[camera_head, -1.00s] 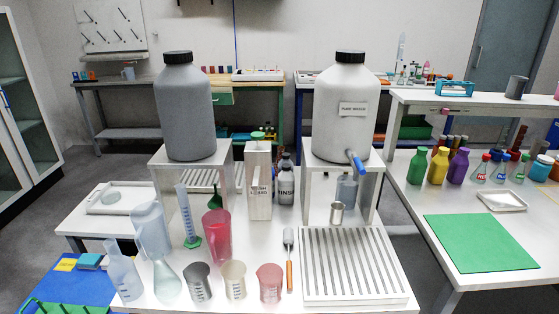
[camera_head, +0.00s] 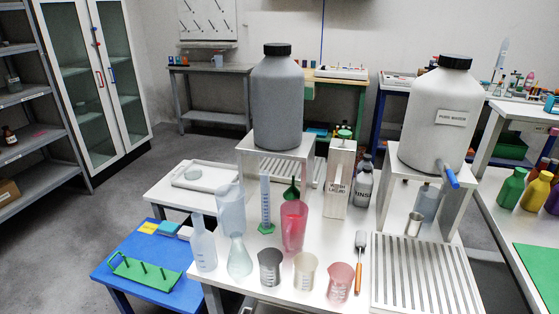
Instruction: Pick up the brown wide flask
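No thing in view can be clearly told as the brown wide flask. A small dark brown bottle (camera_head: 8,135) stands on a middle board of the grey shelf (camera_head: 30,156) at the far left. It is small in the picture, and its exact shape is hard to tell. Neither of my grippers is in view.
A white table with a red beaker (camera_head: 293,226), several other vessels and a drain rack (camera_head: 420,280) fills the front centre. A blue low table (camera_head: 120,262) bears a green rack (camera_head: 155,276). Grey floor (camera_head: 60,260) is open at the left.

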